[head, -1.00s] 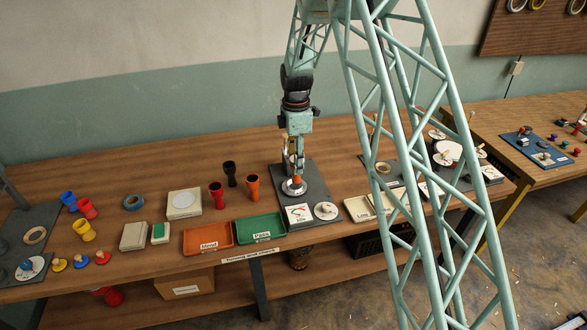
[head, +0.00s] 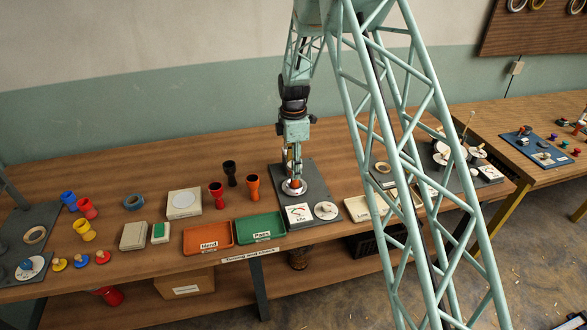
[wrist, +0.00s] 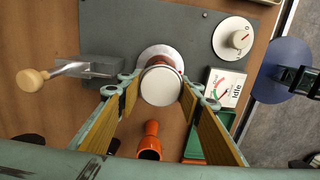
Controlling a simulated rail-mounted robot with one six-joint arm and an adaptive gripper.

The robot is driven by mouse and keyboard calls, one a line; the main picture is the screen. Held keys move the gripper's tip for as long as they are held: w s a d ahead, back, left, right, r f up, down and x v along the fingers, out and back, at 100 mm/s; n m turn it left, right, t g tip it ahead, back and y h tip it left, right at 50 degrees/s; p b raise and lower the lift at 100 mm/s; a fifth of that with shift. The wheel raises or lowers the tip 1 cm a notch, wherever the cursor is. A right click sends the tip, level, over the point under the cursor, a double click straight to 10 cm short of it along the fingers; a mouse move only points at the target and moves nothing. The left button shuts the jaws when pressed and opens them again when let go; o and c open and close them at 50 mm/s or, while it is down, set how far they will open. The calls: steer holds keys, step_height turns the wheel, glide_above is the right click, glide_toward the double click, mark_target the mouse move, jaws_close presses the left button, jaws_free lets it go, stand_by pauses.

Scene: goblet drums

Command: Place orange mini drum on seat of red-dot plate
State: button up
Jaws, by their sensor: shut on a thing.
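My gripper (head: 293,176) points down over the grey test board and is shut on the orange mini drum (head: 295,184). In the wrist view the drum's round white head (wrist: 161,86) shows between the two fingers of my gripper (wrist: 159,97). The drum looks upright, over or on a round pale seat (wrist: 150,54) on the grey board (wrist: 190,30). I cannot tell whether its base touches the seat.
A lever clamp with a wooden knob (wrist: 32,80), a dial (wrist: 234,38) and a meter reading Idle (wrist: 222,88) surround the seat. An orange goblet drum (head: 253,187), a black one (head: 229,173) and a red one (head: 217,195) stand left. Green Pass (head: 260,228) and orange Mend (head: 208,237) trays lie in front.

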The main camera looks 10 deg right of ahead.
steer(key=shift+f, duration=0.15)
steer(key=o, duration=1)
steer(key=shift+c, duration=0.2)
step_height(320, 180, up, 11)
steer(key=shift+r, duration=0.65)
stand_by(0.6)
